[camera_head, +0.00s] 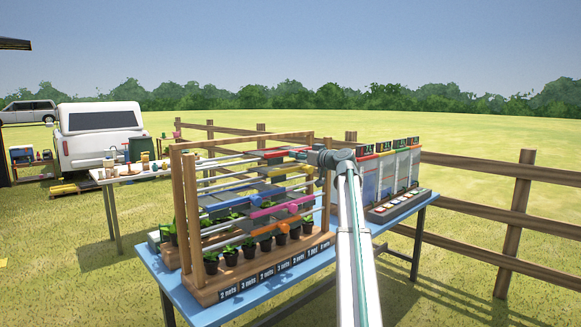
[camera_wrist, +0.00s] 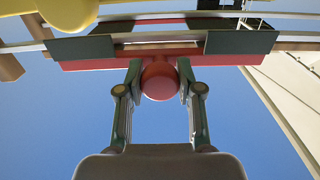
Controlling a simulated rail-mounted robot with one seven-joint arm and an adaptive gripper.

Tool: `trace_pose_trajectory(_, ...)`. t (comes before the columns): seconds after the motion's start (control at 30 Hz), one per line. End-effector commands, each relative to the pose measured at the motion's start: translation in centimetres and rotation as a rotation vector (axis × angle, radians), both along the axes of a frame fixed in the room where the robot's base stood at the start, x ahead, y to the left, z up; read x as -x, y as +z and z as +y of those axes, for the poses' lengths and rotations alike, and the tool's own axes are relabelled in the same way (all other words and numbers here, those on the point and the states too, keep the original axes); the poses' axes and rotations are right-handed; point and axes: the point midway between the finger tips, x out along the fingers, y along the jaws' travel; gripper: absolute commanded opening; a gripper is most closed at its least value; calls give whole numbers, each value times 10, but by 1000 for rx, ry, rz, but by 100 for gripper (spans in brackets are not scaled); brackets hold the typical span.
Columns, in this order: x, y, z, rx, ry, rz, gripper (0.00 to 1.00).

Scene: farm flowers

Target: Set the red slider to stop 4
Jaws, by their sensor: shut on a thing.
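The red slider (camera_head: 284,153) sits on the top rails of the wooden rack (camera_head: 184,215), towards their right end. In the wrist view the red slider bar (camera_wrist: 90,65) runs across the top with a round red knob (camera_wrist: 160,78) hanging below it. My gripper (camera_wrist: 160,90) is shut on this knob, with one finger on each side. In the head view my gripper (camera_head: 322,157) is at the rack's upper right and hides the knob. I cannot read which stop the slider is at.
Potted plants (camera_head: 248,245) stand along the base above net labels. Panels with small displays (camera_head: 386,165) stand at right on the blue table (camera_head: 155,262).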

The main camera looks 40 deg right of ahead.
Motion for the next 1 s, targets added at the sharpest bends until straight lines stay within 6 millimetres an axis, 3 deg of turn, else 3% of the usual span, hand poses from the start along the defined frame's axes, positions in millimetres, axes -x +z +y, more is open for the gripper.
trace_pose_trajectory(0.13, -2, 0, -13, -1, 0, -1, 0)
trace_pose_trajectory(0.53, -2, 1, -15, -1, 1, -1, 0)
trace_pose_trajectory(0.57, -2, 1, -15, -1, 1, -1, 37)
trace_pose_trajectory(0.7, -2, 1, -15, -1, 1, -1, 61)
trace_pose_trajectory(1.0, -2, 0, -15, 0, 1, 0, 62)
